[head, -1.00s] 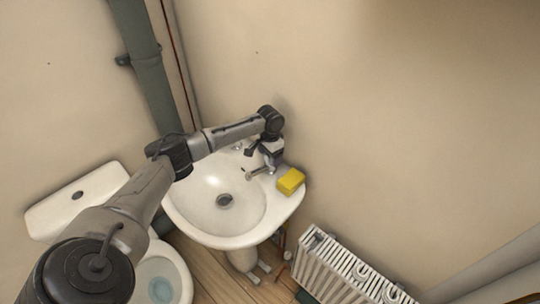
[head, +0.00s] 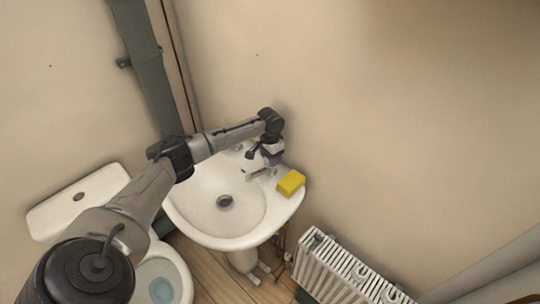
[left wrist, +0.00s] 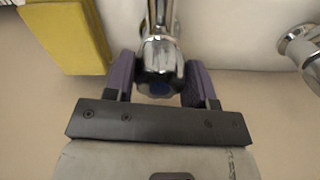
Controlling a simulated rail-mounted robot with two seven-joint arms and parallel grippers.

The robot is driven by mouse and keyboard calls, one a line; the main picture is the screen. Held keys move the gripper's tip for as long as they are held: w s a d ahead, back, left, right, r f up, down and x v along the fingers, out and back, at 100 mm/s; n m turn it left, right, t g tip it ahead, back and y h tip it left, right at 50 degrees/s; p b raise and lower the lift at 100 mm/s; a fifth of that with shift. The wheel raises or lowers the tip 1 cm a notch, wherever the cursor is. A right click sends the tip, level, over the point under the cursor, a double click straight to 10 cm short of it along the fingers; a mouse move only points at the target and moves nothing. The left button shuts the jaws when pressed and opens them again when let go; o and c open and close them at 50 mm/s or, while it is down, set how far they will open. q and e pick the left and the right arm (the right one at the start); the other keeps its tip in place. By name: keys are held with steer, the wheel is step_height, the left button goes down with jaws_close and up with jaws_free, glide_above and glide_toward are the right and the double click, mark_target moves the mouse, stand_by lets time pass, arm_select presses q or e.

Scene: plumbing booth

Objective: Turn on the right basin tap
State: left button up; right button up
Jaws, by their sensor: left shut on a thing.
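The right basin tap is chrome, with its spout (head: 257,173) pointing over the bowl of the white basin (head: 190,196). It also shows in the left wrist view as a chrome tap (left wrist: 160,30) with a round knob marked blue. My left gripper (left wrist: 158,80) is shut on that knob, one purple finger at each side. In the head view my left gripper (head: 271,155) is at the basin's back edge, and it hides most of the knob. My right gripper is not in view.
A yellow sponge (head: 291,182) lies on the basin rim close to the tap, beside my gripper in the left wrist view (left wrist: 68,35). Another chrome tap (left wrist: 303,48) is on the other side. A radiator (head: 345,270) and a toilet (head: 165,280) flank the basin.

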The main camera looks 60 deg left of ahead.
arm_select(q)
steer(key=n+p, duration=0.2)
steer(key=p, duration=0.2)
steer(key=n+p, duration=0.3)
steer(key=p, duration=0.1)
steer(key=n+p, duration=0.3)
steer(key=p, duration=0.2)
steer(key=shift+d+r, duration=0.15)
steer(key=shift+r, duration=0.1)
steer(key=shift+n+p, duration=0.3)
steer(key=shift+n, duration=0.4)
steer(key=n+p, duration=0.2)
steer(key=shift+f+n, duration=0.1)
steer(key=shift+n, duration=0.2)
steer(key=n+p, duration=0.1)
steer(key=n, duration=0.2)
steer(key=shift+n, duration=0.4)
steer(key=n+p, duration=0.1)
steer(key=n, duration=0.3)
steer(key=shift+w+f, duration=0.1)
steer(key=shift+n+p, duration=0.3)
steer(key=shift+n, duration=1.2)
steer(key=o, duration=0.9)
